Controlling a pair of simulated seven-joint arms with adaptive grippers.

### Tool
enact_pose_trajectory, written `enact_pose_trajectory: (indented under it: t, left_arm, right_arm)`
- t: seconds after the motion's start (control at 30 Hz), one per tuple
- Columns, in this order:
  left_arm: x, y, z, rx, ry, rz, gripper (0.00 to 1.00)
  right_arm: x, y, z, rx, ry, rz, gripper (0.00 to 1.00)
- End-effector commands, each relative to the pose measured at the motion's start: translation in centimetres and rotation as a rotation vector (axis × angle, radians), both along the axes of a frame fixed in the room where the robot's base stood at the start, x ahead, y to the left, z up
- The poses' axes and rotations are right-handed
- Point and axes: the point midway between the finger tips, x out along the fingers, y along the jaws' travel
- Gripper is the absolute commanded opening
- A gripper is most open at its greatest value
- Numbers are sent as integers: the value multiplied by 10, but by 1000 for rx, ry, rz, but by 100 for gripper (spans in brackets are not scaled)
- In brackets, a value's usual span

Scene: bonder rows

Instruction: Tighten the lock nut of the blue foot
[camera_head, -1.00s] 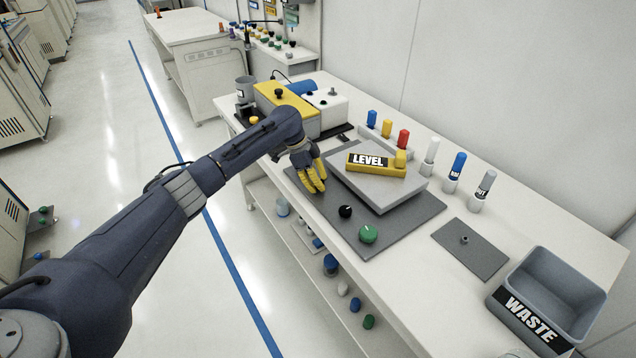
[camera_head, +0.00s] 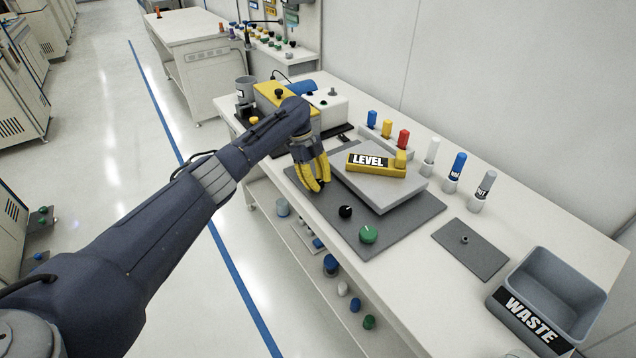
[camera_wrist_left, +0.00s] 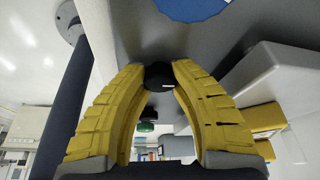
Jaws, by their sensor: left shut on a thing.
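My left gripper (camera_head: 320,188), with yellow fingers, reaches down to the left part of the dark grey plate (camera_head: 400,228). A blue round part (camera_wrist_left: 192,8), likely the blue foot, shows at the top edge of that view, just beyond the fingertips. In the head view the gripper covers it. A black knob (camera_head: 345,211) and a green knob (camera_head: 368,234) stand apart from the fingers on the plate. My right gripper is not in view.
A grey block (camera_head: 385,190) bearing a yellow LEVEL bar (camera_head: 368,161) stands close right of the gripper. A yellow-and-white machine (camera_head: 300,115) is behind. Upright bottles (camera_head: 455,172), a small plate (camera_head: 470,250) and a WASTE bin (camera_head: 545,300) are to the right.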

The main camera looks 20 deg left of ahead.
Motion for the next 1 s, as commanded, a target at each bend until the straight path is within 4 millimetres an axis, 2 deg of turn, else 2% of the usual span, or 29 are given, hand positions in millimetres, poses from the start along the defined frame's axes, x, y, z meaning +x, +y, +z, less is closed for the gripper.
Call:
enact_pose_trajectory:
  t: [0.43,0.47,0.7,1.0]
  left_arm:
    - [-1,-4,-1,-6,2,-14,0]
    - [-1,-4,-1,-5,2,-13,27]
    - [-1,-2,-1,-3,1,-11,55]
    - [0,0,1,-2,1,-10,55]
  right_arm:
    - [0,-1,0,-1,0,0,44]
    - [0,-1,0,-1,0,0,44]
    - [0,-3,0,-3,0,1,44]
    - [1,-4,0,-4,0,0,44]
